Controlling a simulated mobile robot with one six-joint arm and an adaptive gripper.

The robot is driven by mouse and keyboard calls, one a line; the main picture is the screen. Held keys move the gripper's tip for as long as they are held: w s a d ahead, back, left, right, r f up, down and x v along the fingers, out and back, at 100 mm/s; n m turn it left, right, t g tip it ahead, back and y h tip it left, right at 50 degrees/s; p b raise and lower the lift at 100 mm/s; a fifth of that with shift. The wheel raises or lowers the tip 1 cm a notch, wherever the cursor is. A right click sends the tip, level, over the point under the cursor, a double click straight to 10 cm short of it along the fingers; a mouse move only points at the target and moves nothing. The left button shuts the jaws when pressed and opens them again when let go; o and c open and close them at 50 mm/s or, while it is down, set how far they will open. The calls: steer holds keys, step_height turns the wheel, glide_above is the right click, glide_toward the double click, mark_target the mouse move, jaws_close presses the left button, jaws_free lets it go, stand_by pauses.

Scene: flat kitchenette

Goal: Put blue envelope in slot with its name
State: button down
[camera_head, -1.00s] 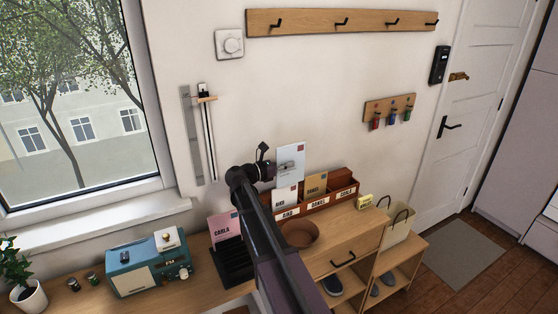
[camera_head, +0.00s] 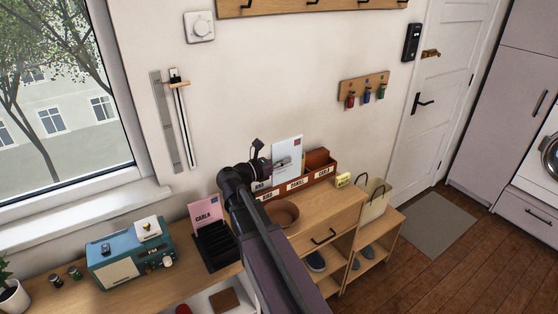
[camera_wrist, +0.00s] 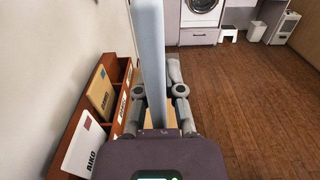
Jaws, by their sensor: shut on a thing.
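My gripper (camera_head: 275,164) is shut on the pale blue envelope (camera_head: 287,150) and holds it upright above the letter box. In the wrist view the blue envelope (camera_wrist: 150,50) shows edge-on between the fingers (camera_wrist: 158,95). I cannot read a name on it. The brown wooden letter box (camera_head: 320,178) has three slots with name labels; the middle one looks like DANIEL and the right one like CARLA. In the wrist view a white AIKO envelope (camera_wrist: 82,146) and a tan envelope (camera_wrist: 101,92) stand in the box, left of the gripper. The held envelope hides part of the box in the head view.
A pink CARLA envelope (camera_head: 206,216) stands in a black rack (camera_head: 216,246) at left, beside a blue radio (camera_head: 130,255). A brown bowl (camera_head: 283,213) sits before the box. A yellow item (camera_head: 343,180) and a bag (camera_head: 373,198) are to the right.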

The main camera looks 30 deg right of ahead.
stand_by(0.7)
steer(key=shift+a, duration=0.1)
steer(key=a, duration=0.5)
steer(key=shift+w+a+f, duration=0.1)
steer(key=shift+w, duration=0.25)
steer(key=w+d+f+b, duration=0.1)
steer(key=w+d, duration=0.3)
steer(key=w, duration=1)
steer(key=shift+d+f, duration=0.15)
steer(key=shift+f, duration=0.05)
steer(key=shift+w+b, duration=0.15)
steer(key=shift+b, duration=0.15)
